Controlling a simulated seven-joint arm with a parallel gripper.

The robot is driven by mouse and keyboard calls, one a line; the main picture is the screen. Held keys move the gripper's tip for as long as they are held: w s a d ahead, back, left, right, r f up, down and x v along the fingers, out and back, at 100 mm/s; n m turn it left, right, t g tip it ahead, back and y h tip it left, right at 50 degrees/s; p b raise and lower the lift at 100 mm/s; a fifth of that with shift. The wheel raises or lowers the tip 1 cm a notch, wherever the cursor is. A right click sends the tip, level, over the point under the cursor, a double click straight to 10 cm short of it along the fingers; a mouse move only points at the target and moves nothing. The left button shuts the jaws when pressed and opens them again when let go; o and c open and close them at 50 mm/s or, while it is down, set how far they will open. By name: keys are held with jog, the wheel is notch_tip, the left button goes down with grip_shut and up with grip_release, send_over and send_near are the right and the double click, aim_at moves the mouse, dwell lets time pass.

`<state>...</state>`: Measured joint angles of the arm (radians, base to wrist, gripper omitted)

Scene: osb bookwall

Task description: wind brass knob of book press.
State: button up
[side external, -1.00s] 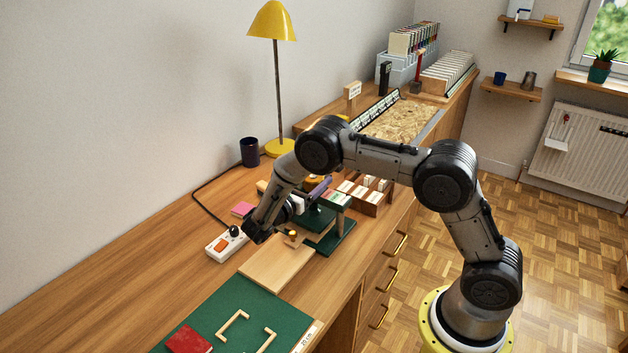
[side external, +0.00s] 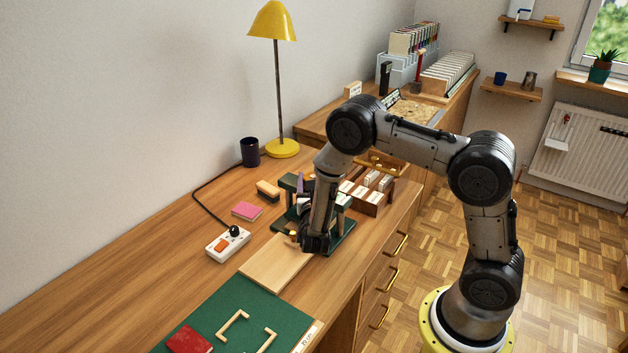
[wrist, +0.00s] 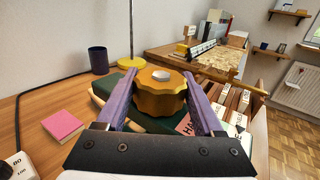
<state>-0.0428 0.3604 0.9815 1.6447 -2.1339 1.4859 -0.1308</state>
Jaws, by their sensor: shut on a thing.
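The brass knob (wrist: 160,96) of the book press is a scalloped, gold-coloured wheel with a pale nut on top, large in the wrist view. My gripper (wrist: 160,90) has its purple fingers on the left and right sides of the knob and is shut on it. The dark green book press (side external: 345,236) stands on the desk in the side view, partly hidden behind my forearm. A purple finger of my gripper (side external: 300,186) shows just left of the arm.
A wooden board (side external: 270,268) lies in front of the press. A white power strip (side external: 228,243), pink notes (side external: 247,211), a brush (side external: 268,190) and a dark cup (side external: 250,152) stand left. A card box (side external: 372,205) is close on the right. A yellow lamp (side external: 283,148) stands behind.

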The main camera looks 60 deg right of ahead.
jog(key=shift+n+t+y, duration=1.9)
jog(key=shift+t+y, duration=0.2)
jog(key=o, duration=1.4)
jog(key=shift+c, duration=0.2)
jog(key=shift+s+a, duration=0.1)
jog(key=v, duration=1.3)
jog(key=shift+s, duration=0.35)
